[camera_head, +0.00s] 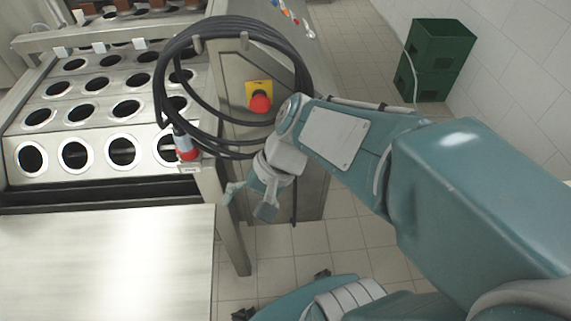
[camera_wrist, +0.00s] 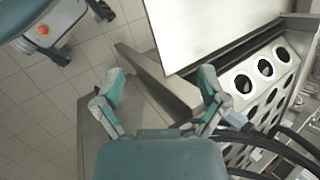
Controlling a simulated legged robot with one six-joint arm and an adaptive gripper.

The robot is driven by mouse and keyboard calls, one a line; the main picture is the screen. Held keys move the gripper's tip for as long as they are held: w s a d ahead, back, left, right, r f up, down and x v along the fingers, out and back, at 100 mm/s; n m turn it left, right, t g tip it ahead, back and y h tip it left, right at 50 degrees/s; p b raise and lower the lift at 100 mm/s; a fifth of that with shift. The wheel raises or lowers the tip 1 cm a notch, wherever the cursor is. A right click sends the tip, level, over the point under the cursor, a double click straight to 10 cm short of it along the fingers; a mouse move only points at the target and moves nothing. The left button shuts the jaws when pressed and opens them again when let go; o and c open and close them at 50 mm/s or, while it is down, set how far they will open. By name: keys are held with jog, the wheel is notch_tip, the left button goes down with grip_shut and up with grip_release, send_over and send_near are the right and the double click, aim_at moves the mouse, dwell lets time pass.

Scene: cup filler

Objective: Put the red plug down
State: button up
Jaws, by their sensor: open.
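The red plug (camera_head: 186,150) has a grey-blue body above a red collar. It hangs or stands at the front corner of the metal machine, just above a small bracket (camera_head: 190,168); whether it is seated there I cannot tell. A black cable (camera_head: 163,95) runs in a big coil close by. My gripper (camera_head: 248,201) is to the right of the plug and a little lower, apart from it. In the wrist view, my gripper (camera_wrist: 161,82) has its fingers wide apart with nothing held.
The cup filler's plate (camera_head: 95,130) with round holes lies left. A bare metal table (camera_head: 105,265) is in front of it. A red emergency button (camera_head: 260,102) sits on the cabinet behind the coil. Green crates (camera_head: 435,60) stand by the wall. Tiled floor is open at right.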

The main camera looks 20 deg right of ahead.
jog(key=s+d+r+n+t+h, duration=0.1)
jog(key=d+r+n+t+h, duration=0.4)
jog(key=d+r+h, duration=0.1)
jog(key=shift+d+r+n+t+h, duration=0.2)
jog(key=shift+d+n+t+h, duration=0.15)
jog(key=shift+d, duration=0.55)
dwell(0.4)
